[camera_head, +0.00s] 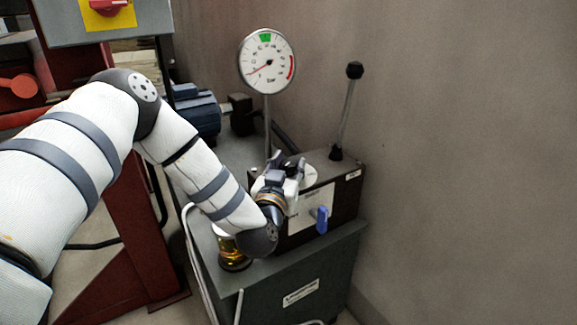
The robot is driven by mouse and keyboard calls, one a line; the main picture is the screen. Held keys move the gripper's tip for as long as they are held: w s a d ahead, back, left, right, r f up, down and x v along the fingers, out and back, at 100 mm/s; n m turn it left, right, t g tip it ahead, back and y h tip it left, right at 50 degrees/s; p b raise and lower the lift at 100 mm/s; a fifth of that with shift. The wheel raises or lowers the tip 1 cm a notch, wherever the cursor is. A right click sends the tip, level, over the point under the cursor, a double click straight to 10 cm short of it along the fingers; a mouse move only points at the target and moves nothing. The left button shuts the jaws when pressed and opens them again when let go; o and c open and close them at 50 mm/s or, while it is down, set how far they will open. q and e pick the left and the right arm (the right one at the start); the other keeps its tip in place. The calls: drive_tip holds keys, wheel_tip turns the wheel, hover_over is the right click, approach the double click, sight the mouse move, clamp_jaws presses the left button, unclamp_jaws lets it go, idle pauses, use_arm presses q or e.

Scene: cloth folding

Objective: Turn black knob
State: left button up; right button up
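My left arm comes in from the left, and its gripper (285,165) is at the top left of a dark control box (335,199). The gripper is beside or over a white round plate (310,175) on the box top. A small dark part shows among the fingers and may be the black knob; the fingers mostly hide that spot. I cannot tell whether they are shut on it or only around it. My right gripper is not in view.
A black-tipped lever (347,105) stands upright at the box's back right. A blue handle (322,219) is on its front. A round pressure gauge (266,61) stands behind on a post. A grey wall (460,150) closes the right side. A blue motor (197,112) sits behind my arm.

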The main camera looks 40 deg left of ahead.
use_arm(q)
drive_tip(key=shift+h, duration=0.3)
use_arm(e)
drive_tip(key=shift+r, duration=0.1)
